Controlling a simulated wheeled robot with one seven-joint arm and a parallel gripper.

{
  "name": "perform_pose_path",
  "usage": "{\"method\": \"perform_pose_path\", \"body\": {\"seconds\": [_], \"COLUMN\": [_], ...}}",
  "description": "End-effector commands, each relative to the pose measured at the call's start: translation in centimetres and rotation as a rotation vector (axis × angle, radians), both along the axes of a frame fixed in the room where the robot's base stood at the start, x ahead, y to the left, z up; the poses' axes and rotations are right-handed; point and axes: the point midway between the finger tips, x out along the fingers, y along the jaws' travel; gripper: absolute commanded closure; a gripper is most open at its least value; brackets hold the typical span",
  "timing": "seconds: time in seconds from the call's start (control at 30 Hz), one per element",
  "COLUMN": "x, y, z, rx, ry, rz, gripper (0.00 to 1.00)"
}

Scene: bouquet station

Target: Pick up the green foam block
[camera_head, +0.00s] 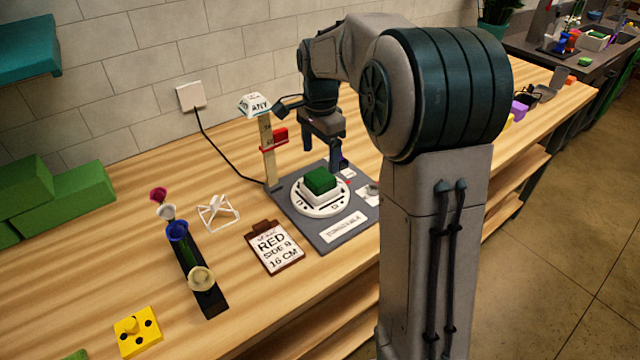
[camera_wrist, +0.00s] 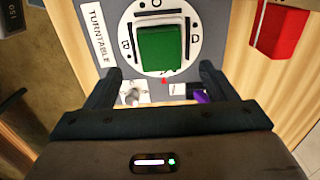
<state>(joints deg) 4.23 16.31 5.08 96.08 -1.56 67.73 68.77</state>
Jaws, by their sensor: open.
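The green foam block (camera_head: 320,181) sits in a white square holder (camera_head: 333,194) at the middle of the round white turntable (camera_head: 318,211). In the wrist view the block (camera_wrist: 160,49) lies just beyond my fingertips, roughly centred between them. My gripper (camera_wrist: 160,72) is open, with nothing between its fingers. In the head view my gripper (camera_head: 336,150) hangs above and just behind the block, apart from it. Its fingertips are partly hard to make out there.
An upright ruler post (camera_head: 267,150) with a red slider (camera_head: 280,136) stands left of the turntable. A clipboard (camera_head: 272,248) reading "RED SIDE 8 16 CM" lies in front. Larger green blocks (camera_head: 65,200), a flower rack (camera_head: 200,275) and a yellow block (camera_head: 138,330) lie left.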

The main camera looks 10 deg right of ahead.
Motion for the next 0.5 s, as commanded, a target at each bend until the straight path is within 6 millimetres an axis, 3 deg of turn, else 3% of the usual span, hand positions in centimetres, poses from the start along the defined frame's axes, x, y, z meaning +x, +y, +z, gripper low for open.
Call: {"method": "perform_pose_path", "body": {"seconds": [0.27, 0.5], "x": [-0.1, 0.0], "y": [0.0, 0.0], "z": [-2.2, -5.7], "rx": [0.000, 0.001], "ry": [0.002, 0.004], "rz": [0.001, 0.001], "gripper": [0.22, 0.22]}}
